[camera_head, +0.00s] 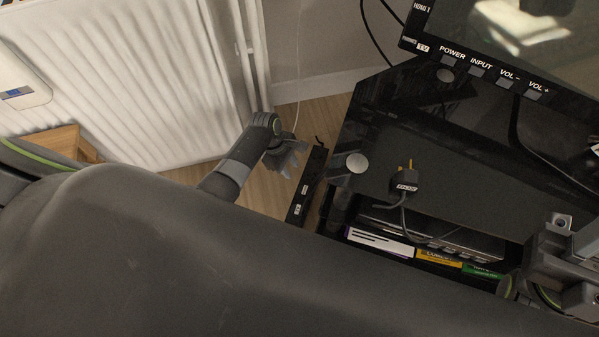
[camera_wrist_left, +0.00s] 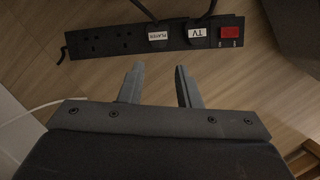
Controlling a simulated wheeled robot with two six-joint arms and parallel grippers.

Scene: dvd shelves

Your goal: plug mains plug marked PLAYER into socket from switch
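A black power strip (camera_head: 308,187) lies on the wooden floor left of the TV stand. In the left wrist view the strip (camera_wrist_left: 85,45) has a red switch (camera_wrist_left: 230,32) at its right end. A plug labelled TV (camera_wrist_left: 197,33) sits beside the switch, and a plug labelled PLAYER (camera_wrist_left: 158,36) sits left of it, both seemingly in sockets. Two sockets further left are empty. Another black plug (camera_head: 405,181), its label unreadable, lies pins-up on the glass shelf. My left gripper (camera_head: 294,157) is open and empty, close to the strip. My right gripper (camera_head: 562,250) is partly cut off.
The black glass TV stand (camera_head: 470,160) fills the right, with a TV (camera_head: 510,40) above and cased discs (camera_head: 380,241) below. A white radiator (camera_head: 120,80) stands at left. A thin white cable (camera_head: 299,70) hangs by the wall. Bare floor surrounds the strip.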

